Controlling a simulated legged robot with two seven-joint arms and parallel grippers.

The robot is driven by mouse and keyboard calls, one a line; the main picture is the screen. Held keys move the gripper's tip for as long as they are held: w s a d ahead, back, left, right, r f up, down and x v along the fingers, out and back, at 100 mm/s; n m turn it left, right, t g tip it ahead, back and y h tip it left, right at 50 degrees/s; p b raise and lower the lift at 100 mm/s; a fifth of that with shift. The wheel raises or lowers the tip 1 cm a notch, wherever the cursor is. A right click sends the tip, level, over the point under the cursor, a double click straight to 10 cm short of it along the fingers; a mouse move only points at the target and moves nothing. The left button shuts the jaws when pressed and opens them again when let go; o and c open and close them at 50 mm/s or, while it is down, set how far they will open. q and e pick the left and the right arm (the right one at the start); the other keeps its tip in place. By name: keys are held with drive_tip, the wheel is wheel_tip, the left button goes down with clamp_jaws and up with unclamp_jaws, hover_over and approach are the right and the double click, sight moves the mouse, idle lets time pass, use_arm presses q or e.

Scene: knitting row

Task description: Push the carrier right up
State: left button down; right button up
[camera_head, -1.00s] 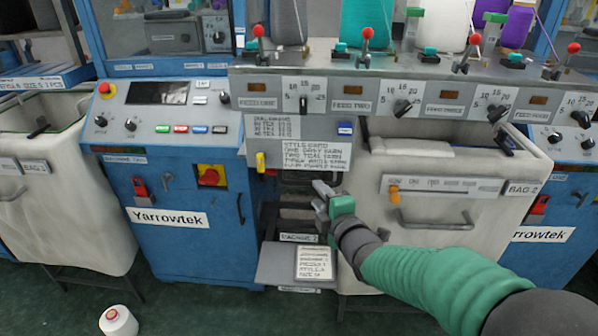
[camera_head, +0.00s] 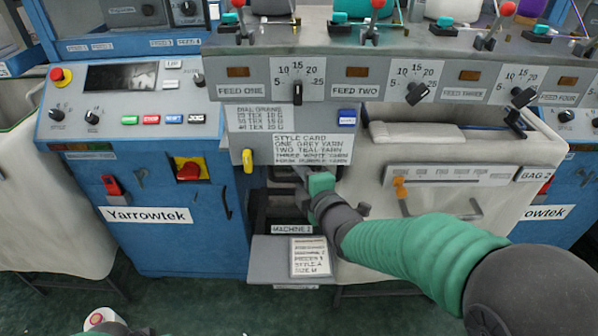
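My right gripper (camera_head: 305,182), teal with grey fingers, reaches into the dark recess (camera_head: 268,200) under the style card (camera_head: 312,148) on machine 2. Its fingertips are at the upper part of the recess, against dark parts, and whether they touch or hold anything cannot be told. I cannot pick out the carrier for sure; dark grey parts in the recess (camera_head: 280,215) are partly hidden by my gripper. A yellow handle (camera_head: 248,161) sticks out left of the style card.
A grey shelf (camera_head: 265,262) with a paper card (camera_head: 309,257) juts out below the recess. The white bag 2 (camera_head: 360,235), with an orange-knobbed bar (camera_head: 450,175), is close on the right. A blue control cabinet (camera_head: 165,240) stands left.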

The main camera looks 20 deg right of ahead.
clamp_jaws()
drive_tip(key=shift+s+f, duration=0.1)
drive_tip(key=shift+f, duration=0.2)
idle(0.8)
